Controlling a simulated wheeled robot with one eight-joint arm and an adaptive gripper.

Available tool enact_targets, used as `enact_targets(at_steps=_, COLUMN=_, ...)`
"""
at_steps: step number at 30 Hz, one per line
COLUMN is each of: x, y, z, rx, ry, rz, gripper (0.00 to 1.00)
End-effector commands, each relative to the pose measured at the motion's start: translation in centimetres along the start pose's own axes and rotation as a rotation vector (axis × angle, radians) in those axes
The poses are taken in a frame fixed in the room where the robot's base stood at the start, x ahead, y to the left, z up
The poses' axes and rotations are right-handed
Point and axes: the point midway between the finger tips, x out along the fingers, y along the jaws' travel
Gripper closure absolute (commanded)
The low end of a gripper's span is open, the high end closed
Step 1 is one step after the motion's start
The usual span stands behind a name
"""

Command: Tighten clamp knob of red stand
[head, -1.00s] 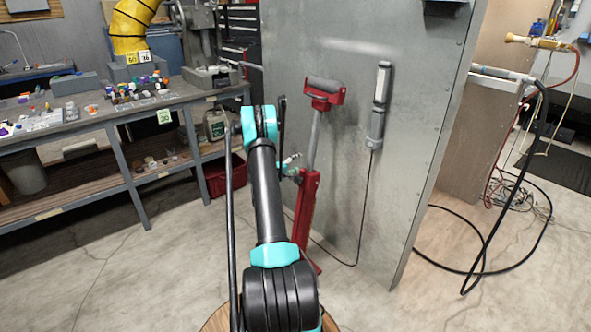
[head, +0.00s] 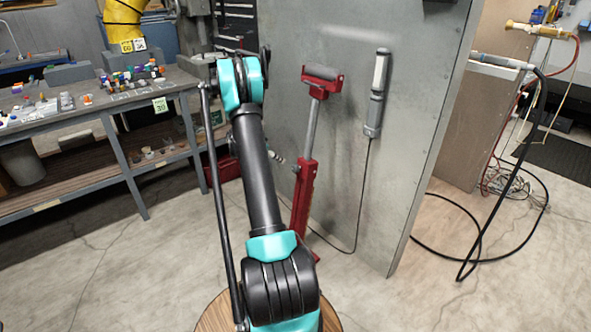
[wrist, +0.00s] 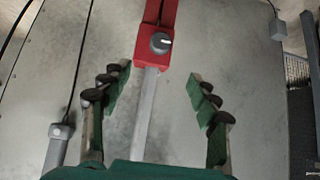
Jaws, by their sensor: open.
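The red stand (head: 304,197) stands upright in front of a grey metal panel in the head view, with a grey post and a roller on top. In the wrist view the stand's red sleeve (wrist: 153,12) comes down from the top edge, and the grey post runs below it. The dark clamp knob (wrist: 160,42), with a pale mark on its face, sits on the red collar. My gripper (wrist: 159,80) is open and empty. Its green fingers lie on either side of the post, with the knob beyond the tips, roughly centred between them. My arm hides most of the gripper in the head view.
A grey handheld lamp (head: 376,95) hangs on the metal panel (head: 410,140), its cable trailing to the floor. A workbench (head: 90,108) with small parts stands at left. Black hose loops lie at right. The front floor is mostly clear.

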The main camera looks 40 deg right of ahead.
Motion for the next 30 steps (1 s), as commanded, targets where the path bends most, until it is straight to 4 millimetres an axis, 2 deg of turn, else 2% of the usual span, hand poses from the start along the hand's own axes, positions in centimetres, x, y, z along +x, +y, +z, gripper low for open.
enact_targets(at_steps=5, x=2.4, y=0.0, z=0.0, rx=0.001, ry=0.001, rz=0.000, gripper=0.39)
enact_targets(at_steps=21, x=13.0, y=0.0, z=-0.1, rx=-0.001, ry=0.003, rz=0.000, gripper=0.39)
enact_targets(at_steps=24, x=14.7, y=0.1, z=-0.1, rx=-0.002, ry=0.003, rz=0.000, gripper=0.39)
enact_targets(at_steps=30, x=16.6, y=0.0, z=-0.1, rx=-0.002, ry=0.003, rz=-0.001, gripper=0.39)
